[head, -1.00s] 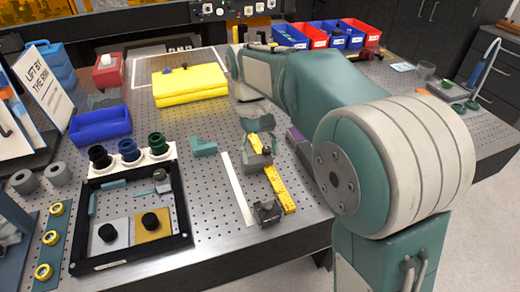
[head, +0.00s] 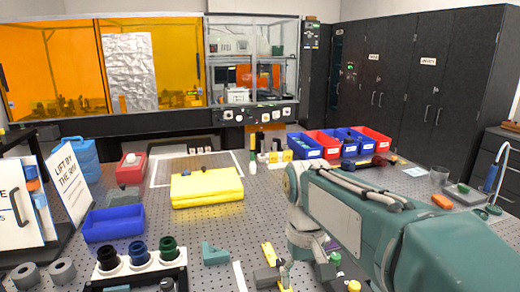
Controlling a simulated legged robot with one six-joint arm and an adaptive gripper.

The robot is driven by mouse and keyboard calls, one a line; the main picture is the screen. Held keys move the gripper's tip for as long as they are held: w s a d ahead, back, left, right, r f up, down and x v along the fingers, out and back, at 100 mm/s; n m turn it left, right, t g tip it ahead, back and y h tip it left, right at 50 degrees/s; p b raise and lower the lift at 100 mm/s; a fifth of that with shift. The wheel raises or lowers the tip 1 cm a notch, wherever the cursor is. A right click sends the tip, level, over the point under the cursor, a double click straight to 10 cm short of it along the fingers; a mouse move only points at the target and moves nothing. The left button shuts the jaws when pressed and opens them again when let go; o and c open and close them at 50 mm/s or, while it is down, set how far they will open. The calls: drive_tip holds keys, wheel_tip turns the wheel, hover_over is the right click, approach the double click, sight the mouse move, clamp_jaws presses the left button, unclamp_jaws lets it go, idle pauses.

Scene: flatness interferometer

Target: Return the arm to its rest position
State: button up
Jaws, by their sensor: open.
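My arm (head: 400,225) reaches in from the lower right in the head view, teal and pale grey. Its forearm runs up and left over the perforated table (head: 225,222), and its wrist bends downward at the front end. My gripper (head: 297,274) hangs below the wrist near the bottom edge. It is open, and I see nothing held in it. The fingertips are partly hidden or cut off.
A yellow folded cloth (head: 206,187), a blue bin (head: 113,225) and a teal bracket (head: 214,254) lie to the left. Dark-capped cylinders (head: 138,254) stand at front left. Red and blue bins (head: 326,142) line the back right.

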drive_tip(key=s+d+f+m+t, duration=0.2)
drive_tip(key=s+d+t, duration=0.5)
drive_tip(key=s, duration=0.5)
drive_tip(key=shift+f, duration=0.35)
